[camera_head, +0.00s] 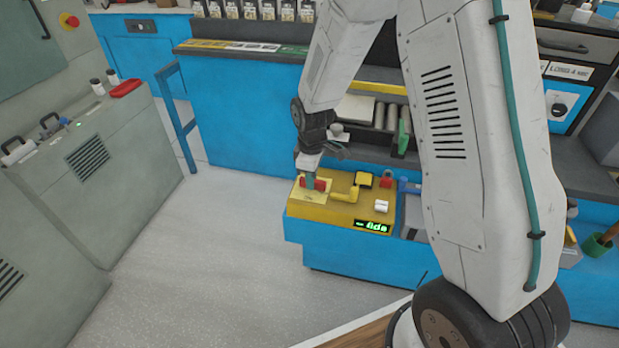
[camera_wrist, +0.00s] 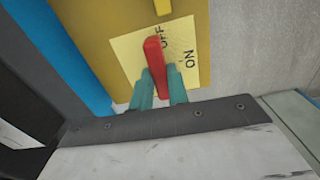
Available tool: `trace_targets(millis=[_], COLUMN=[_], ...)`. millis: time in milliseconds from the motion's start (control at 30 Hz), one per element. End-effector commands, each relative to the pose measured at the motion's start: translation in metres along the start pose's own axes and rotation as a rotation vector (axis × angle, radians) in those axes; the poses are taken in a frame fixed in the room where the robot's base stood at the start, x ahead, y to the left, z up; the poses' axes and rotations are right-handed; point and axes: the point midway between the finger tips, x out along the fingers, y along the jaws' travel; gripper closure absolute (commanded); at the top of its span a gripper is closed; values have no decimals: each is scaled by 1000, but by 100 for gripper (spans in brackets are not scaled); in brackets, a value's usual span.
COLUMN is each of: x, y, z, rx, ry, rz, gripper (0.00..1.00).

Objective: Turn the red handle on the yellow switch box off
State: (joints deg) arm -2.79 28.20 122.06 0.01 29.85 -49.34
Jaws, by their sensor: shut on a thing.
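The yellow switch box (camera_head: 335,214) sits on a blue bench. Its red handle (camera_wrist: 155,58) stands over a pale yellow label (camera_wrist: 125,57) marked OFF and ON in the wrist view. The handle's long end lies beside and partly over the OFF word, with ON to its right. My gripper (camera_head: 310,180) reaches down to the box's left part. Its teal fingers (camera_wrist: 159,90) are shut on the red handle, one on each side, near its lower end. In the head view the fingers partly hide the red handle (camera_head: 321,184).
The box also carries a yellow lever (camera_head: 345,195), a white switch (camera_head: 381,206), a red part (camera_head: 387,181) and a green-lit display (camera_head: 372,226). Grey cabinets (camera_head: 100,165) stand at left. Open floor (camera_head: 220,255) lies between them and the bench.

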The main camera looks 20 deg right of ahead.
Motion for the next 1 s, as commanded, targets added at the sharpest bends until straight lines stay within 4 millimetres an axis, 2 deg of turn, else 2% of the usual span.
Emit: trace_targets(millis=[633, 667, 700, 733, 1000], x=[-3, -3, -3, -3, -2], y=[4, 4, 4, 4, 2], z=[-3, -3, -3, -3, -1], rx=[-49, -49, -49, -49, -48], ry=[9, 9, 9, 8, 4], rz=[12, 12, 11, 11, 5], gripper=[100, 78, 67, 62, 62])
